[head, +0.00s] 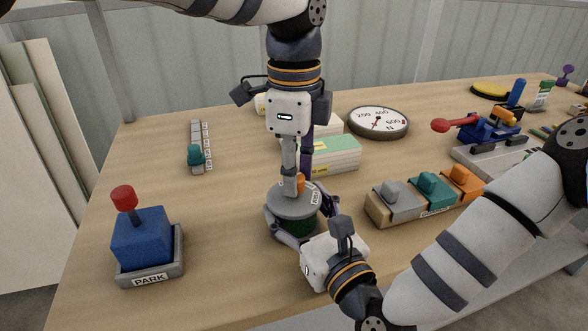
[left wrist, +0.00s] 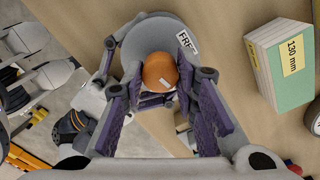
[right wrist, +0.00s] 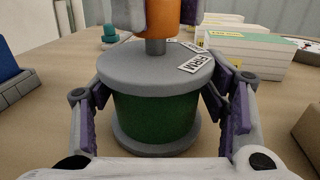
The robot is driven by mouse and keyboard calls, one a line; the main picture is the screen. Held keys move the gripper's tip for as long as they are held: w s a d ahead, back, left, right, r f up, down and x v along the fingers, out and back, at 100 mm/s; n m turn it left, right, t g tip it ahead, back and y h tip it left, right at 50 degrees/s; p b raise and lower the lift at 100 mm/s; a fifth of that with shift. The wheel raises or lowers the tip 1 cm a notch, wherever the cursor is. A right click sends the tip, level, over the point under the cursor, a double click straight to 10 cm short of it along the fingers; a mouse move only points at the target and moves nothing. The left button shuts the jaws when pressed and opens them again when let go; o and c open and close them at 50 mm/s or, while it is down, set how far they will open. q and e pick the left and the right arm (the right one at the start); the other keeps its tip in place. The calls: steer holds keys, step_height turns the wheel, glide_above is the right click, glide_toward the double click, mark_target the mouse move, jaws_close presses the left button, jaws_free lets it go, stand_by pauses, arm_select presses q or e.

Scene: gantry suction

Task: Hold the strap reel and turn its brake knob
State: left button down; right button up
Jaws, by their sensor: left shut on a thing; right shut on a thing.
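The strap reel (head: 290,200) stands upright on the table, with grey flanges and a dark green strap drum (right wrist: 155,118). Its orange brake knob (left wrist: 160,72) sits on a short grey post on the top flange. My left gripper (left wrist: 163,78) comes down from above and is shut on the knob, one purple-padded finger on each side. My right gripper (right wrist: 157,105) reaches in low from the front and is shut around the drum, with a finger on each side.
A green-and-white block marked 130 mm (left wrist: 284,62) stands behind the reel. A blue PARK box with a red-knobbed lever (head: 142,236) is at left. A row of grey, teal and orange clamps (head: 425,194) is at right. A dial gauge (head: 377,122) lies behind.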

arm_select(q)
steer(key=m, duration=0.4)
steer(key=shift+m, duration=2.1)
steer(key=c, duration=1.2)
jaws_free()
steer(key=shift+c, duration=0.2)
steer(key=shift+r, duration=0.1)
step_height(320, 180, up, 12)
